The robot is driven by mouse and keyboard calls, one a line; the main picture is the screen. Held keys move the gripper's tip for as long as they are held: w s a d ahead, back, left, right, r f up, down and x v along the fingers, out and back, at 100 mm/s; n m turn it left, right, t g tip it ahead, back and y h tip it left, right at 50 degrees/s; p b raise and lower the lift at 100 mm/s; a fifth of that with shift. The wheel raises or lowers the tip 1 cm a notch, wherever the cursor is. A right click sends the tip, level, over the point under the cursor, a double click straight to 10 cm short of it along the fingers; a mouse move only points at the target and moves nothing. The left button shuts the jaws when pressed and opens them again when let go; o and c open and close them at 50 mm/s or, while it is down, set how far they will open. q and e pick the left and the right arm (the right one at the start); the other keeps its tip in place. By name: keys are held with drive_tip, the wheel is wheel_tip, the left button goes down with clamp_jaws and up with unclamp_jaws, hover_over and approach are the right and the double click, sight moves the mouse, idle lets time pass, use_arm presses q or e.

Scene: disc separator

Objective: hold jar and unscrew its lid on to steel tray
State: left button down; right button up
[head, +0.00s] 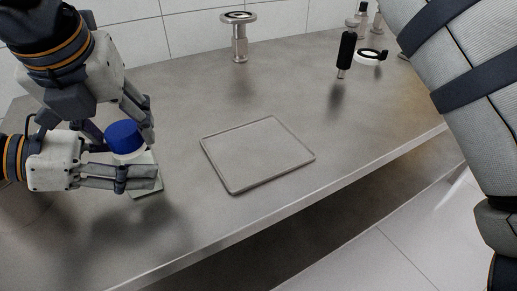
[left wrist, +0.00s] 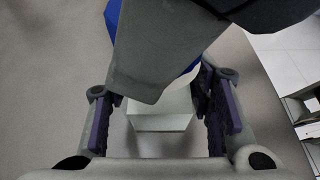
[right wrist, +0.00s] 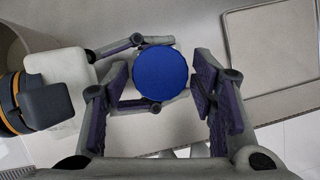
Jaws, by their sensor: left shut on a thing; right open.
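The pale jar (head: 147,158) with a blue lid (head: 124,137) is at the left of the bench in the head view. My left gripper (head: 138,177) is shut on the jar body from the left, below the lid. My right gripper (head: 128,122) is above, pointing down, with its open fingers either side of the lid. In the right wrist view the round lid (right wrist: 162,73) lies between these fingers, with gaps at both sides. In the left wrist view a right finger hides part of the jar (left wrist: 160,118). The steel tray (head: 258,152) lies flat and empty, right of the jar.
A metal stand with a round top (head: 239,38) is at the back. A black-handled tool (head: 346,52) and a black-and-white ring (head: 370,56) are at the back right, near small bottles. The bench between jar and tray is clear. The bench's front edge runs below the tray.

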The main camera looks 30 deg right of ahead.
drive_tip(key=shift+f, duration=0.2)
drive_tip(key=c, duration=1)
drive_tip(key=shift+o, duration=0.2)
drive_tip(key=n+y, duration=0.2)
drive_tip(key=n, duration=0.3)
drive_tip(key=shift+d, duration=0.2)
drive_tip(key=shift+n, duration=0.7)
drive_tip(key=n+y, duration=0.1)
drive_tip(key=n, duration=0.2)
drive_tip(key=shift+d+f+g+y, duration=0.1)
drive_tip(key=shift+g+y, duration=0.2)
drive_tip(key=shift+g, duration=0.1)
